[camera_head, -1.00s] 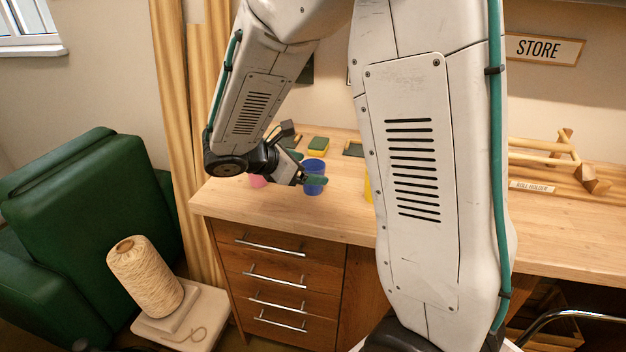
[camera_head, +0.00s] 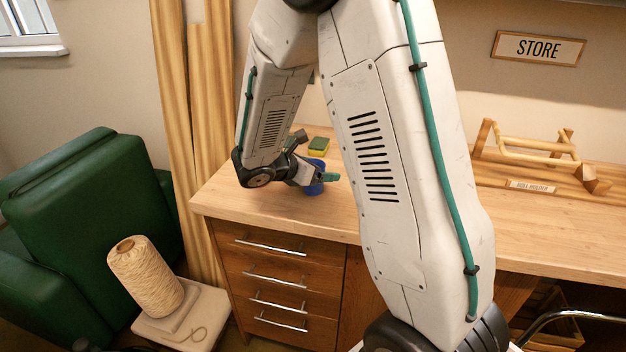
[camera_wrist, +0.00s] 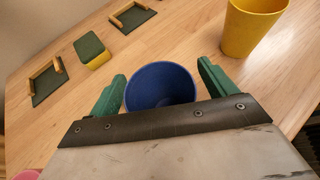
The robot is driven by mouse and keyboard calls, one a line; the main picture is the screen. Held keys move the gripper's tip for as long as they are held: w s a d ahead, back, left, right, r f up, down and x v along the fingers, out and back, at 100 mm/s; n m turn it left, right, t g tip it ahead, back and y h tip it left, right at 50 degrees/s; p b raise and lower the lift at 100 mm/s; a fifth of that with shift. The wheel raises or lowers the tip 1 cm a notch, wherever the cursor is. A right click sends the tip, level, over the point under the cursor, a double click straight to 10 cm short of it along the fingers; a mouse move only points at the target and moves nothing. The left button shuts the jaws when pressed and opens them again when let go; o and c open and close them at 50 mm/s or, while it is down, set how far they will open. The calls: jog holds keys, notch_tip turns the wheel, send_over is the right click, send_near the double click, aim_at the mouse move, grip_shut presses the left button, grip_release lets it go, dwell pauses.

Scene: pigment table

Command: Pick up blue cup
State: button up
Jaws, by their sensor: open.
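The blue cup (camera_wrist: 160,88) stands upright on the table in the wrist view, its round mouth facing the camera. It lies between the two green fingers of my gripper (camera_wrist: 160,90), which are open with a finger on either side of it. A gap shows on both sides at the rim; the lower part of the cup is hidden by my gripper's body. In the head view the blue cup (camera_head: 316,166) is partly covered by my gripper (camera_head: 322,180).
A yellow cup (camera_wrist: 252,28) stands right of the blue cup. A green and yellow sponge-like block (camera_wrist: 92,50) and two dark green pads with wooden pieces (camera_wrist: 46,80) lie beyond on the wooden table (camera_wrist: 180,35). A pink thing (camera_wrist: 27,175) shows at the lower left corner.

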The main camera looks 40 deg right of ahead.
jog(key=c, duration=1)
jog(key=shift+r, duration=0.1)
jog(key=shift+r, duration=0.5)
notch_tip(320, 180, up, 2)
jog(key=shift+r, duration=0.15)
jog(key=s+a, duration=0.2)
jog(key=a, duration=0.3)
jog(key=s+a+r, duration=0.1)
jog(key=a, duration=0.4)
jog(key=s+a, duration=0.2)
jog(key=a, duration=0.3)
jog(key=shift+s+r, duration=0.25)
jog(key=shift+s, duration=0.1)
